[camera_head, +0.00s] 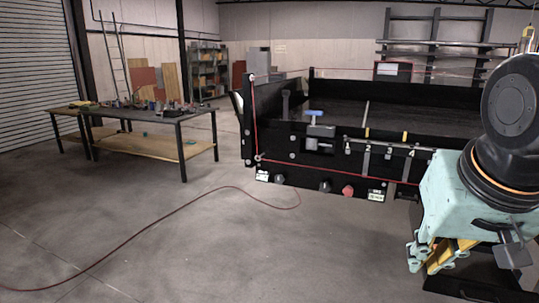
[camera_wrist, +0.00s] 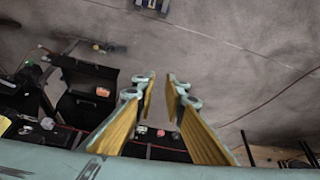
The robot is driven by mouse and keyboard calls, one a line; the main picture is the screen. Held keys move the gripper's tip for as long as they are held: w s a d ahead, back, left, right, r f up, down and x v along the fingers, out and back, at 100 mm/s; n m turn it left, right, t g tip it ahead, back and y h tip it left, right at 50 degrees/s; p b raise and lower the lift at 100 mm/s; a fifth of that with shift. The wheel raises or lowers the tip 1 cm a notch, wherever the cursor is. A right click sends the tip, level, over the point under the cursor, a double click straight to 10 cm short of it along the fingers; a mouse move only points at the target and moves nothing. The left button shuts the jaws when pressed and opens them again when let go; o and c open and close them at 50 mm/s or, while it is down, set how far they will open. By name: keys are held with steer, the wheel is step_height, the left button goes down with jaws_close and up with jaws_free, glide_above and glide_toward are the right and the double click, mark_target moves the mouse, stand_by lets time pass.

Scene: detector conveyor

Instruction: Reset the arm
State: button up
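My arm comes in at the right of the head view and ends in my gripper (camera_head: 440,255), a pale green body with yellow-padded fingers angled down and left. It hangs in front of the right part of the black conveyor (camera_head: 285,141). In the wrist view my gripper (camera_wrist: 161,82) shows two yellow fingers held apart, with nothing between them. Below and beyond the fingers I see floor and dark equipment.
The conveyor front carries a blue-topped part (camera_head: 316,113), numbered levers (camera_head: 388,153) and a red knob (camera_head: 348,190). A workbench (camera_head: 150,113) with small items stands at the left. A red cable (camera_head: 150,232) crosses the otherwise clear floor at front left.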

steer(key=s+a+r+n, duration=0.1)
steer(key=s+a, duration=0.2)
steer(key=s, duration=0.3)
steer(key=s+a+r+n+g+y, duration=0.1)
steer(key=s+a, duration=0.2)
steer(key=s, duration=0.4)
steer(key=shift+s+a+n, duration=0.25)
steer(key=shift+a+n, duration=0.1)
steer(key=shift+n, duration=0.05)
steer(key=shift+w+r, duration=0.1)
stand_by(0.5)
